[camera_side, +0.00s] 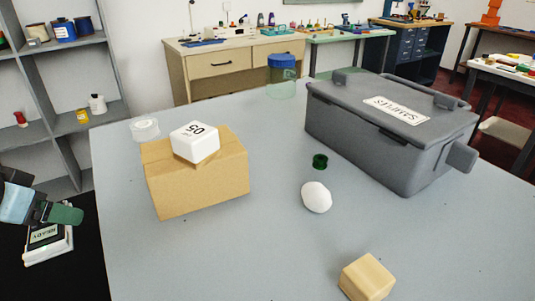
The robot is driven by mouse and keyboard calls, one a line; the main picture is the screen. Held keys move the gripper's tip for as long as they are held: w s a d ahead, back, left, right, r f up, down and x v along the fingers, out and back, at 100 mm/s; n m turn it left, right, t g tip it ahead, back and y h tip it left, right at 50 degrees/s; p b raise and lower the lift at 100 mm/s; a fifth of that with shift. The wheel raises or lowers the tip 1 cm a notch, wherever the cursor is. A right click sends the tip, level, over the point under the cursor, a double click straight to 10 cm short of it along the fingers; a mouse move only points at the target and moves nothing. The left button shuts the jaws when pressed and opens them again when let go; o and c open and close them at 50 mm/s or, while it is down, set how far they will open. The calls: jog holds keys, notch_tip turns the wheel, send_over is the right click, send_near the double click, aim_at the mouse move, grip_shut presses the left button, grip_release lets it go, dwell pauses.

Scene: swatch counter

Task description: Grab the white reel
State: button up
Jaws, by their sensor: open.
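A small whitish roll (145,129), the thing here that looks most like a white reel, sits at the far left of the grey table (245,255). It is just behind the cardboard box (200,188), close to the box's back left corner. A short dark green reel-like piece (320,161) stands near the middle of the table. Part of my arm shows at the left edge, off the table.
A white block marked 05 (194,142) rests tilted on the box. A white lump (316,197) and wooden block (367,277) lie on the table. A grey SAMPLES case (375,140) and blue-lidded jar (281,85) stand behind. The front left is clear. Shelves (50,150) stand left.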

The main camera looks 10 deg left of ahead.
jog(key=o, duration=0.4)
notch_tip(320, 180, up, 21)
jog(key=m+g+h, duration=0.2)
jog(key=m+g, duration=0.1)
jog(key=m, duration=0.2)
send_over(139, 120)
jog(key=s, duration=0.4)
jog(key=f, duration=1.1)
jog(key=shift+w+d+f, duration=0.2)
jog(key=shift+d+f, duration=0.15)
jog(key=shift+f, duration=0.05)
jog(key=shift+x, duration=2.6)
